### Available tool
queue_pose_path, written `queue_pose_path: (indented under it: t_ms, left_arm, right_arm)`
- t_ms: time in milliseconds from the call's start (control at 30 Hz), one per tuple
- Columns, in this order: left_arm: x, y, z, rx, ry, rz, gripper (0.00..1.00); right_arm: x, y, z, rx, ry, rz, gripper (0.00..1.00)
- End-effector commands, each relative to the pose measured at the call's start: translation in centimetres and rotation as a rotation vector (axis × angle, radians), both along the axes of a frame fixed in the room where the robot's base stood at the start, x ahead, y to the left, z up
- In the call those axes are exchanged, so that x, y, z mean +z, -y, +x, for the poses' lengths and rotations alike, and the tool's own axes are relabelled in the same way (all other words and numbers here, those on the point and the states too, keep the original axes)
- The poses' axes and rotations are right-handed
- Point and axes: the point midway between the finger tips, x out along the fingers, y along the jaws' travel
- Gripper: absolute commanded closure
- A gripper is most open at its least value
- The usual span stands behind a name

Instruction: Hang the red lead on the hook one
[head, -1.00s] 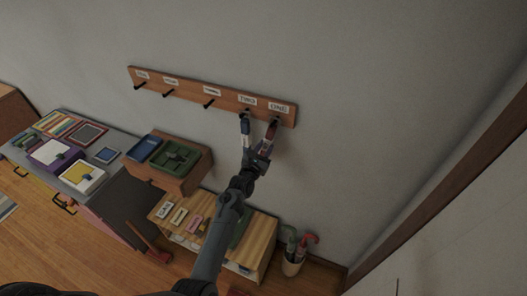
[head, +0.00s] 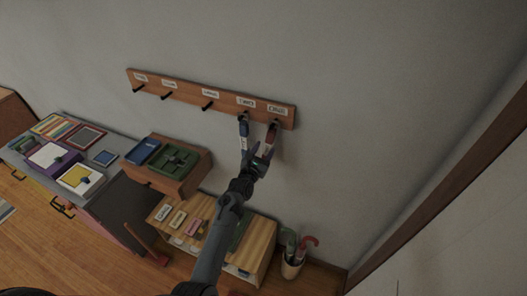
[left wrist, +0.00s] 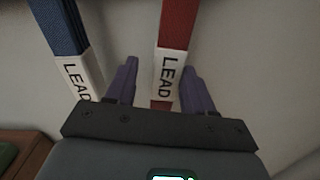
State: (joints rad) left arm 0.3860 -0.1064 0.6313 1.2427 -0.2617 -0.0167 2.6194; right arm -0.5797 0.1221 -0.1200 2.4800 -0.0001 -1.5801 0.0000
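The wooden hook rail (head: 188,96) is on the wall. Hook one (head: 275,121) is at its right end, with hook two (head: 244,114) to its left. The red lead (head: 270,135) hangs down at hook one; its loop's exact seating is too small to tell. A blue lead (head: 243,130) hangs at hook two. My left gripper (head: 264,150) is just below, at the red lead. In the left wrist view, its fingers (left wrist: 160,82) are apart, with the red lead (left wrist: 178,28) between them, nearer the right finger. The blue lead (left wrist: 60,28) is outside the left finger. My right gripper is not in view.
A wooden bench (head: 258,245) stands below the rail, with an umbrella pot (head: 291,268) to its right. A box with a green tray (head: 176,158) and a grey-topped cabinet (head: 110,143) are to the left. The wall right of the rail is clear.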

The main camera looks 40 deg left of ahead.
Motion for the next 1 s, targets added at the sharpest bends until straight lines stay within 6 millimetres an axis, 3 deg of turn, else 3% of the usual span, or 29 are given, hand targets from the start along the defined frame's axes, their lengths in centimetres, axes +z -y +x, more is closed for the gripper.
queue_pose_path:
  t_ms: [367, 567, 767, 1000]
  left_arm:
    - [0.0, 0.0, 0.0, 0.000, -0.001, 0.000, 0.37]
    - [1.0, 0.2, -0.6, -0.002, -0.003, 0.001, 0.37]
    - [2.0, 0.8, -2.7, 0.000, -0.005, -0.002, 0.37]
    - [2.5, 2.1, -7.0, 0.000, -0.006, -0.002, 0.37]
  right_arm:
    - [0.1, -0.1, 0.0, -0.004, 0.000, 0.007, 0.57]
    - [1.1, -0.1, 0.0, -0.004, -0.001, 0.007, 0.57]
    - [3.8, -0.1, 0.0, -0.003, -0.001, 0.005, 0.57]
    - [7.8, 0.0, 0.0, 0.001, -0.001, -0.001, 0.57]
